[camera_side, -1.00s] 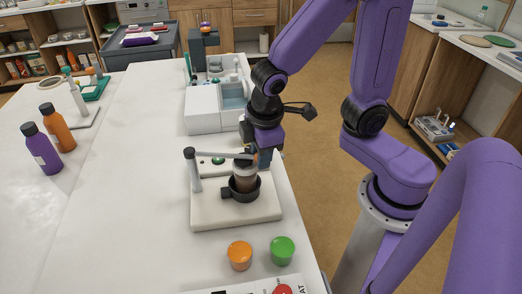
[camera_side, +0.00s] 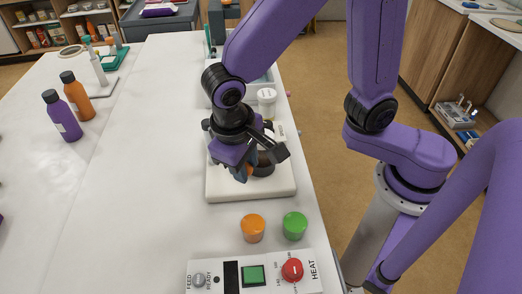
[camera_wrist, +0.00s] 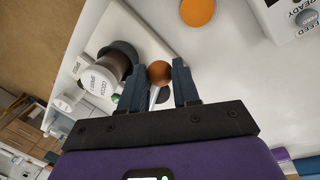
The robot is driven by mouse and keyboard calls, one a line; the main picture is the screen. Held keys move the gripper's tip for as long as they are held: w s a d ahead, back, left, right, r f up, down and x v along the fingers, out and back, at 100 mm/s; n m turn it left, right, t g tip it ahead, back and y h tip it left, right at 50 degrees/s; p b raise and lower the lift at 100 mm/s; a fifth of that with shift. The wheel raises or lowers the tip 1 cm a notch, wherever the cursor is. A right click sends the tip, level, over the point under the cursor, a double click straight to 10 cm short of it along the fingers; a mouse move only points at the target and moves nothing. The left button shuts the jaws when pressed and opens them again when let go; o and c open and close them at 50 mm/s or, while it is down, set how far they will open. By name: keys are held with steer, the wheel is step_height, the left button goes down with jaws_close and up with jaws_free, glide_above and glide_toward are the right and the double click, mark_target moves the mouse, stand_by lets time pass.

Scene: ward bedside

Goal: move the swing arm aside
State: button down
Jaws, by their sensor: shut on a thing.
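My gripper (camera_side: 243,173) is low over the front left part of the pale base plate (camera_side: 225,192). In the wrist view its two dark fingers (camera_wrist: 157,88) are on either side of the swing arm's orange-brown ball knob (camera_wrist: 159,72). The pale bar of the swing arm (camera_wrist: 153,98) shows between the fingers; in the side view my gripper and wrist hide most of it and its post. A brown-walled cup (camera_wrist: 118,66) stands in a dark ring holder (camera_wrist: 123,48), beside the knob and apart from it. The holder also shows in the side view (camera_side: 264,169).
A white lettered canister (camera_side: 267,100) shows behind my wrist. Orange (camera_side: 252,228) and green (camera_side: 294,225) round caps stand in front of the plate, with a control panel (camera_side: 228,275) nearer. Purple (camera_side: 63,117) and orange (camera_side: 77,98) bottles stand left. The table's left middle (camera_side: 130,170) is clear.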

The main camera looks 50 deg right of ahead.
steer(key=w+a+m+g, duration=0.1)
steer(key=w+a+m, duration=0.3)
steer(key=a, duration=0.3)
steer(key=shift+w+m, duration=0.25)
steer(key=shift+m, duration=0.65)
steer(key=shift+w+r, duration=0.1)
steer(key=c, duration=0.8)
jaws_free()
steer(key=a+r, duration=0.1)
steer(key=r, duration=0.4)
steer(key=a+r, duration=0.1)
steer(key=r, duration=0.5)
steer(key=w+a+r, duration=0.1)
steer(key=r, duration=0.5)
